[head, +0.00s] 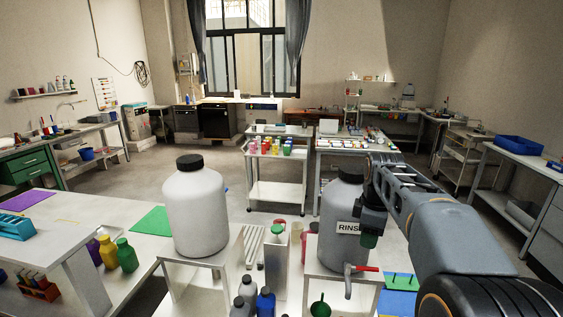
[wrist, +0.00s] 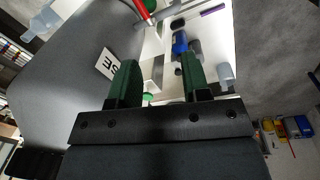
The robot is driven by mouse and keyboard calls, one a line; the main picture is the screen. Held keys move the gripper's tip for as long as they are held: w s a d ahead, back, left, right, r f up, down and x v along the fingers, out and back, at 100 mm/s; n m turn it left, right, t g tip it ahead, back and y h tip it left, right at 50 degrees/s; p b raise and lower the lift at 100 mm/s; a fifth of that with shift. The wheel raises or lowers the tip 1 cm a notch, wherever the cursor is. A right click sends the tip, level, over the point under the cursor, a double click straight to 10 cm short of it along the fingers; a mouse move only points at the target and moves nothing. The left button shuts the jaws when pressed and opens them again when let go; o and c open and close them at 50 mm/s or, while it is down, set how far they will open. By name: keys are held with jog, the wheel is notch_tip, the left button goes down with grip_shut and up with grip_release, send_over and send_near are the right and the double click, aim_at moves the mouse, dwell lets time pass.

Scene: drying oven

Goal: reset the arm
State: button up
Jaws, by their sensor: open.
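My gripper (head: 369,238) hangs from my arm at the right in the head view, in front of a grey container with a black cap and a RINSE label (head: 348,227). In the wrist view the two green fingers of my gripper (wrist: 158,74) stand apart with nothing between them. The same grey container (wrist: 62,85) fills the left of the wrist view, close beside the left finger. I cannot tell whether they touch.
The grey container stands on a white stand and has a red-handled tap (head: 362,269). A white container (head: 195,208) stands to its left. Blue and grey bottles (head: 265,301) stand below between them. A white cart (head: 274,190) is behind. Open floor lies at the left rear.

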jog(key=s+a+f+m+t, duration=0.1)
jog(key=s+a+f+m, duration=0.2)
jog(key=s+m, duration=0.3)
jog(key=s+a+f+m+t, duration=0.2)
jog(key=s+a+f+m, duration=0.2)
jog(key=s, duration=0.7)
jog(key=shift+a+f+m+t, duration=0.2)
jog(key=shift+f+m+t, duration=0.15)
jog(key=shift+m, duration=0.85)
